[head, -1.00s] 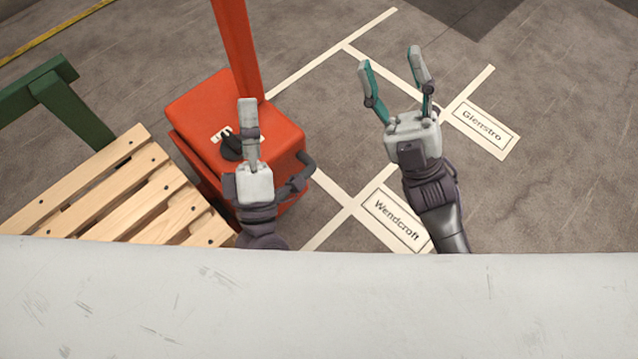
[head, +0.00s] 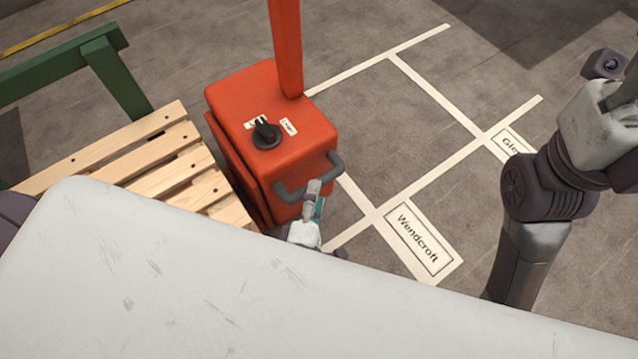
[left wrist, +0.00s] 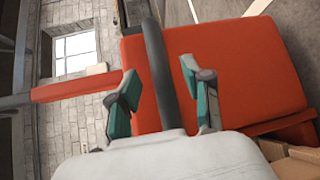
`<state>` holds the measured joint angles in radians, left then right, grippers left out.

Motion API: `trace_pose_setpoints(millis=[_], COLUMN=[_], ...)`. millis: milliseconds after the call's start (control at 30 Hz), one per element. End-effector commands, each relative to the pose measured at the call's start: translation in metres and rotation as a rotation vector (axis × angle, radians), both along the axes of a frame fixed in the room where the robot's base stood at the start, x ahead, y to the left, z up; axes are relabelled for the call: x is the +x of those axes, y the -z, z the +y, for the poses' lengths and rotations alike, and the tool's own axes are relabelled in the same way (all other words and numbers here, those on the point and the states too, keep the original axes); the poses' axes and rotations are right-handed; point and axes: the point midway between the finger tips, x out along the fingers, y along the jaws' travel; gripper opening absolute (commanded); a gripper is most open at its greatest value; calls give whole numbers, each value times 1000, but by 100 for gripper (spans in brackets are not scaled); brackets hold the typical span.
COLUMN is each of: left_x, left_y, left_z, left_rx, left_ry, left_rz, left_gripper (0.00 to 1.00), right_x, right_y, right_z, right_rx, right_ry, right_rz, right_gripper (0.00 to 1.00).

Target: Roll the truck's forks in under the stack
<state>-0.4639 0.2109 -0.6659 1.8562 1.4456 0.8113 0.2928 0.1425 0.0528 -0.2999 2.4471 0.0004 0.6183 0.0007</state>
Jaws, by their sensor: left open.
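The truck (head: 285,125) is a red box with a red mast (head: 286,50), a black knob (head: 265,133) on top and a dark grey bar handle (head: 331,164) on its near side. Its forks are hidden. My left gripper (head: 315,190) is at the handle, partly behind a pale surface. In the left wrist view the handle (left wrist: 159,70) passes between its open teal-padded fingers (left wrist: 161,98), not clamped. My right gripper's body (head: 597,115) is at the right edge; its fingers are out of frame.
A slatted wooden pallet (head: 165,178) lies close left of the truck, with a green frame (head: 105,75) behind it. White floor lines and a "Wendcroft" label (head: 418,240) mark open floor to the right. The pale scratched surface (head: 170,270) blocks the foreground.

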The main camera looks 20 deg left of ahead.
Motion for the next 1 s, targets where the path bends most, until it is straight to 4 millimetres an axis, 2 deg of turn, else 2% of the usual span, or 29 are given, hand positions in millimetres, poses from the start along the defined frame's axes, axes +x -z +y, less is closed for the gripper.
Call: trace_pose_setpoints(millis=[100, 233, 633, 900, 933, 1000], left_x=[20, 34, 40, 40, 40, 40], left_y=[4, 5, 5, 5, 5, 5], left_z=[2, 4, 5, 5, 5, 5], left_rx=[-1, 0, 1, 1, 1, 1], left_ry=[-1, 0, 0, 0, 0, 0], left_rz=[-4, -2, -1, -1, 0, 0], left_gripper=[50, 50, 50, 4, 0, 0], right_x=[-3, -5, -6, -6, -6, -6], right_y=[-1, -4, -6, -6, -6, -6], right_z=[0, 1, 1, 1, 1, 1], right_rx=[0, -3, -3, -3, -3, -3], right_ry=[1, 3, 3, 3, 3, 3], right_rz=[-22, -36, -43, -43, -43, -43], right_gripper=[50, 50, 50, 50, 50, 50])
